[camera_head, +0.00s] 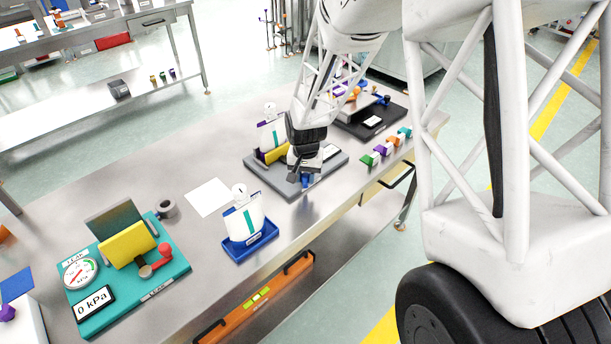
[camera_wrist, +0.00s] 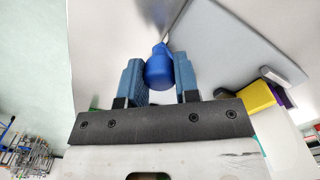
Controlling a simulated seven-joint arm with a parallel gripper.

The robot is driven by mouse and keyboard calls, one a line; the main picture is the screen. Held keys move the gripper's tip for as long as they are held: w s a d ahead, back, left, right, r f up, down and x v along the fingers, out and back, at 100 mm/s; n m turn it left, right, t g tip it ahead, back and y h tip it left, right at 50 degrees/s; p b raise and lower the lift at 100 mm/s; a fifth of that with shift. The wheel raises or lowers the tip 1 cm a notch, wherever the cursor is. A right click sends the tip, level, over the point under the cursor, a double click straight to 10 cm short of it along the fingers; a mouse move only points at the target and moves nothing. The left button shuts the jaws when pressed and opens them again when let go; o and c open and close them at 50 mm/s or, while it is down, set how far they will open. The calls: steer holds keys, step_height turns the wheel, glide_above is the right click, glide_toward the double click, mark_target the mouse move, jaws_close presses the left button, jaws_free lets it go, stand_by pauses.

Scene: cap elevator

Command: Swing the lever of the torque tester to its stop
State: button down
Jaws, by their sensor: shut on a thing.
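The torque tester appears to be the grey base plate (camera_head: 330,170) near the middle of the bench, with a yellow block (camera_head: 277,154) on it; I cannot read its label. My gripper (camera_head: 304,178) is low over the plate's front part. In the wrist view my gripper (camera_wrist: 159,82) has its two blue finger pads closed on a blue rounded knob (camera_wrist: 159,68), which looks like the lever's handle. The grey plate (camera_wrist: 235,35) and yellow block (camera_wrist: 258,97) lie to the right there. The rest of the lever and its stop are hidden.
A teal kPa tester (camera_head: 180,268) with a red-knobbed lever stands at front left. A blue tray (camera_head: 262,248) holds a white pouch. Several coloured caps (camera_head: 380,150) line the bench's right edge, beside a dark station (camera_head: 395,115).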

steer(key=shift+a+m, duration=0.2)
steer(key=shift+m, duration=0.1)
steer(key=a+m, duration=0.1)
steer(key=m, duration=0.2)
steer(key=shift+s+a, duration=0.1)
steer(key=shift+a, duration=0.3)
steer(key=m, duration=0.1)
steer(key=a+m, duration=0.1)
steer(key=shift+a+m, duration=0.25)
steer(key=shift+m, duration=0.15)
steer(key=m, duration=0.1)
steer(key=w+a+m, duration=0.1)
steer(key=shift+a+m, duration=0.2)
steer(key=shift+m, duration=0.1)
steer(key=shift+w+a+m, duration=0.25)
steer(key=shift+a+m, duration=0.05)
steer(key=shift+m, duration=0.45)
steer(key=shift+w+a+m, duration=0.25)
steer(key=shift+a+m, duration=0.05)
steer(key=shift+m, duration=0.45)
steer(key=shift+r, duration=0.1)
steer(key=c, duration=0.8)
jaws_free()
steer(key=shift+c, duration=0.2)
